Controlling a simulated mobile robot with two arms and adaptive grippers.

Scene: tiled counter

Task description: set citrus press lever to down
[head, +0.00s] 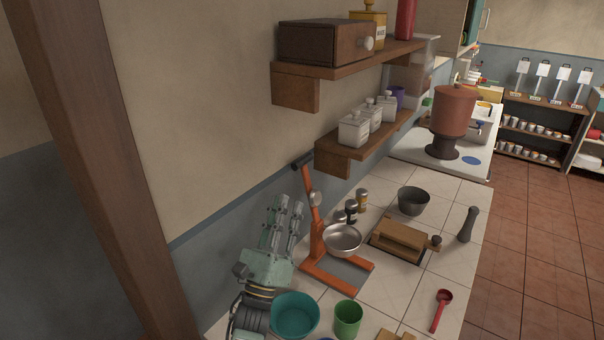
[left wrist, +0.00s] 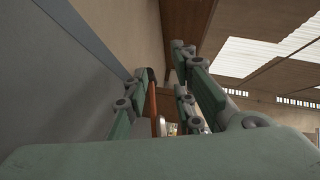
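The citrus press (head: 318,240) is an orange stand on the counter with a metal bowl (head: 342,238) on its right side. Its orange lever (head: 307,181) points up, leaning slightly left, with a dark handle at the top. My left gripper (head: 287,207) is just left of the press, fingers pointing up, open and empty. In the left wrist view, the lever (left wrist: 152,103) shows between the spread fingers of the gripper (left wrist: 155,78), beyond them. I cannot tell the exact gap to the lever. My right gripper is out of view.
A teal bowl (head: 295,314) and green cup (head: 348,318) stand in front of the press. A wooden press box (head: 399,241), dark bowl (head: 413,200) and red scoop (head: 441,308) lie to the right. Wall shelves (head: 366,145) overhang the back; the wall is close on the left.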

